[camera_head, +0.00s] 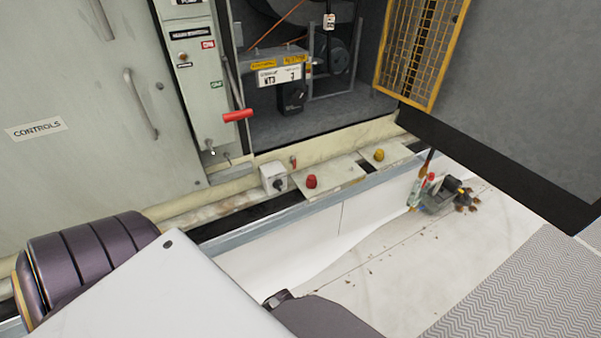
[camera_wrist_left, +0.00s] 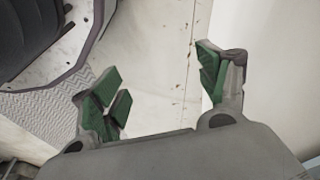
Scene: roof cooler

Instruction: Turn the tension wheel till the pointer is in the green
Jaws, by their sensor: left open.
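The open cabinet bay (camera_head: 330,110) is at the top middle of the head view. Inside are a dark round pulley (camera_head: 338,58), a brown belt (camera_head: 278,24) and a dark motor-like block (camera_head: 292,97) under a white label plate (camera_head: 279,75). I cannot pick out the tension wheel, its pointer or a green zone for certain. My left gripper (camera_wrist_left: 160,85) is open in the left wrist view, its green-padded fingers apart with only pale floor between them. It is away from the cabinet. My right gripper is not seen.
A red-handled lever (camera_head: 237,115) sticks out beside the switch panel (camera_head: 200,90). A yellow-framed mesh door (camera_head: 418,50) stands open at the right. Red (camera_head: 311,181) and yellow (camera_head: 379,154) knobs line the ledge. Tools and debris (camera_head: 440,193) lie on the pale floor.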

